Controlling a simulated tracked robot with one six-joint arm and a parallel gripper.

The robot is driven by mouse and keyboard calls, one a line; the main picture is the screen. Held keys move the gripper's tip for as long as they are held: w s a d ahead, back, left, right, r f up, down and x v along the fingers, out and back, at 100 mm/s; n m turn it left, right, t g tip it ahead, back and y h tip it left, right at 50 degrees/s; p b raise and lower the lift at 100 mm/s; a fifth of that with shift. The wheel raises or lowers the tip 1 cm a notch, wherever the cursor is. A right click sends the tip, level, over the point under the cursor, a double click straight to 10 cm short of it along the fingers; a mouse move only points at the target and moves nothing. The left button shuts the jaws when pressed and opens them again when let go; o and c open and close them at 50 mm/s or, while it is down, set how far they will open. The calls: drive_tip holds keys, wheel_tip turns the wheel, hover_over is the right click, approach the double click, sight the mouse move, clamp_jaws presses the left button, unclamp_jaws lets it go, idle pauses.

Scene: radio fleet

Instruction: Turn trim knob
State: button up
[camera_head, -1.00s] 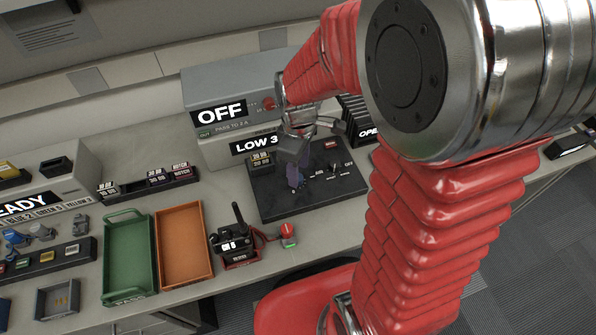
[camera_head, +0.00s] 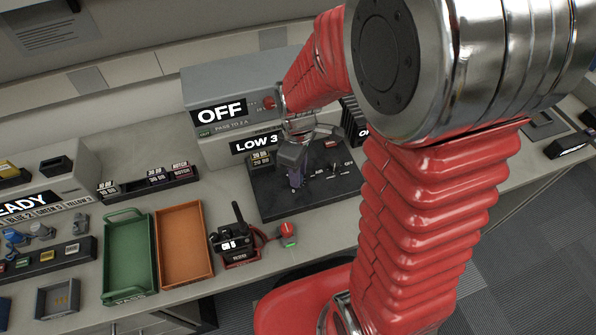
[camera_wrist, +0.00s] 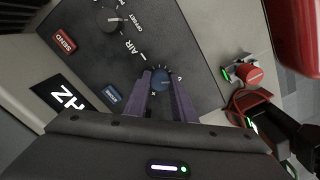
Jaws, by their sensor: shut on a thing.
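In the head view my gripper (camera_head: 297,179) reaches down onto the left part of the dark control panel (camera_head: 285,207); the knob is hidden there by the fingers. The grey test unit (camera_head: 225,82) behind shows OFF and LOW 3.
A black knob (camera_wrist: 112,20), a red button (camera_wrist: 63,40) and a blue button (camera_wrist: 112,94) share the panel. A handheld radio (camera_head: 237,243) and a red-topped knob (camera_head: 288,230) stand in front. Green (camera_head: 108,262) and orange (camera_head: 160,250) trays lie left.

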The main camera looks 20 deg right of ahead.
drive_tip(key=shift+c, duration=1.1)
drive_tip(key=shift+m, duration=0.4)
drive_tip(key=m, duration=0.3)
drive_tip(key=shift+m, duration=0.3)
drive_tip(key=m, duration=1.3)
drive_tip(key=shift+w+m, duration=0.1)
drive_tip(key=shift+m, duration=0.2)
